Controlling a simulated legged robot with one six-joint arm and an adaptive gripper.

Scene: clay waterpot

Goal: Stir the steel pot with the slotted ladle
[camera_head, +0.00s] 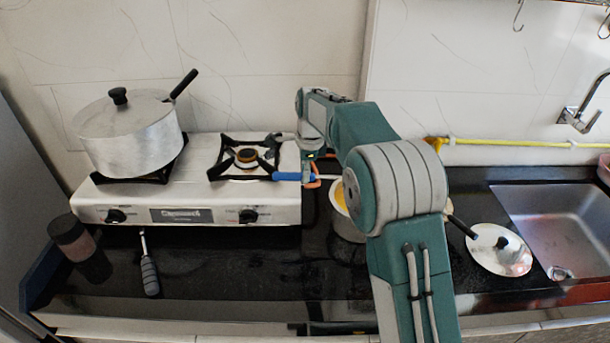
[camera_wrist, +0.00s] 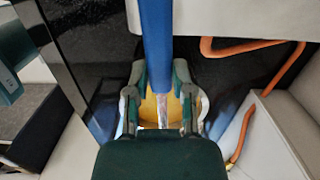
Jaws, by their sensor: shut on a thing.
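My gripper (camera_head: 311,172) is shut on the blue handle (camera_head: 289,176) of the slotted ladle, between the stove and the open pot. In the wrist view, my fingers (camera_wrist: 158,78) close on both sides of the blue handle (camera_wrist: 157,42). The ladle's silvery shaft (camera_wrist: 164,112) lies across the view of the pot; its slotted end is hidden. The open steel pot (camera_head: 345,229), with yellow contents, stands on the black counter, largely hidden behind my arm. It also shows in the wrist view (camera_wrist: 203,103). I cannot tell whether the ladle touches the contents.
A lidded metal pot (camera_head: 131,137) sits on the left burner of the white stove (camera_head: 190,213). The right burner (camera_head: 245,157) is empty. A grey-handled utensil (camera_head: 149,276), dark jar (camera_head: 78,244) and pale lid (camera_head: 496,260) rest on the counter. A sink (camera_head: 570,222) is right.

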